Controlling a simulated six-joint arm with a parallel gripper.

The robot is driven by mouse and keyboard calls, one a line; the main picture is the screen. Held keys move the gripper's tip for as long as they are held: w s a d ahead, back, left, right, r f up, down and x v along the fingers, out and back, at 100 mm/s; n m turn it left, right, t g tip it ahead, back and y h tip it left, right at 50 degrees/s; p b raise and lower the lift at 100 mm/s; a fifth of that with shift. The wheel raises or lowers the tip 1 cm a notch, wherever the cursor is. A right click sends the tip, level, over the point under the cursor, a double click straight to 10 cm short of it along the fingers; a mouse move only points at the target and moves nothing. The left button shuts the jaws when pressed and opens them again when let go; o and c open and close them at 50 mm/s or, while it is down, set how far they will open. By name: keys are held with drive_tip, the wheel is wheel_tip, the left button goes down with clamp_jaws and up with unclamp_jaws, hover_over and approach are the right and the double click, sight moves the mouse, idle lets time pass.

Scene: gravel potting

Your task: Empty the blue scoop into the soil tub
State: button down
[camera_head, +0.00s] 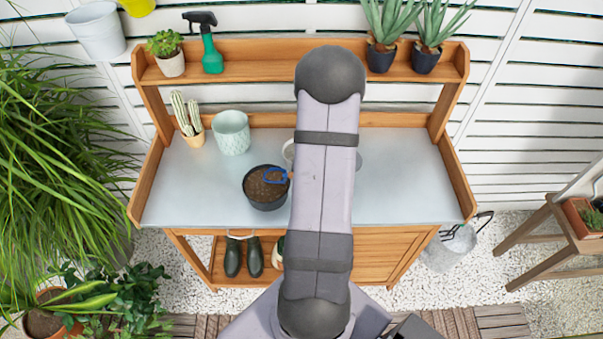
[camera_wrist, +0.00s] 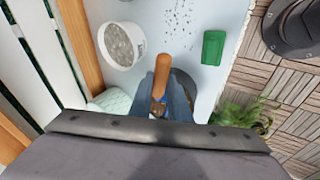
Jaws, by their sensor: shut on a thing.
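The soil tub (camera_head: 266,205) is a dark round pot of brown soil left of the middle of the bench. The blue scoop (camera_head: 275,182) shows above the right part of its opening, partly hidden by my arm. I cannot tell whether anything is in the scoop. In the wrist view, my gripper (camera_wrist: 160,98) is shut on the scoop, whose wooden handle (camera_wrist: 161,72) sticks up between the fingers. The dark tub also shows in part behind the fingers (camera_wrist: 187,81). My arm hides the gripper in the head view.
A white bowl of gravel (camera_wrist: 122,46) and a green block-like object (camera_wrist: 213,47) lie near the gripper, with loose gravel (camera_wrist: 180,18) between them. A pale green pot (camera_head: 231,132) and a cactus pot (camera_head: 195,137) stand behind the tub. The bench's right side is clear.

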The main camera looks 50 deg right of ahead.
drive_tip(key=shift+f, duration=0.35)
drive_tip(key=shift+w+r, duration=0.2)
drive_tip(key=shift+r, duration=0.15)
drive_tip(key=shift+w+a+r+g+h+p, duration=0.2)
drive_tip(key=shift+r+g+h+p, duration=0.15)
drive_tip(key=shift+p, duration=0.3)
drive_tip(key=shift+f, duration=0.2)
drive_tip(key=shift+b, duration=0.5)
drive_tip(key=shift+w+r+g+b, duration=0.1)
drive_tip(key=shift+r+g+b, duration=0.2)
drive_tip(key=shift+b, duration=0.5)
drive_tip(key=shift+w+a+r+n+g+h+b, duration=0.35)
drive_tip(key=shift+r+n+g+b, duration=0.1)
drive_tip(key=shift+b, duration=1.85)
drive_tip(key=shift+w+a+r+b, duration=0.15)
drive_tip(key=shift+r+b, duration=0.15)
drive_tip(key=shift+b, duration=0.75)
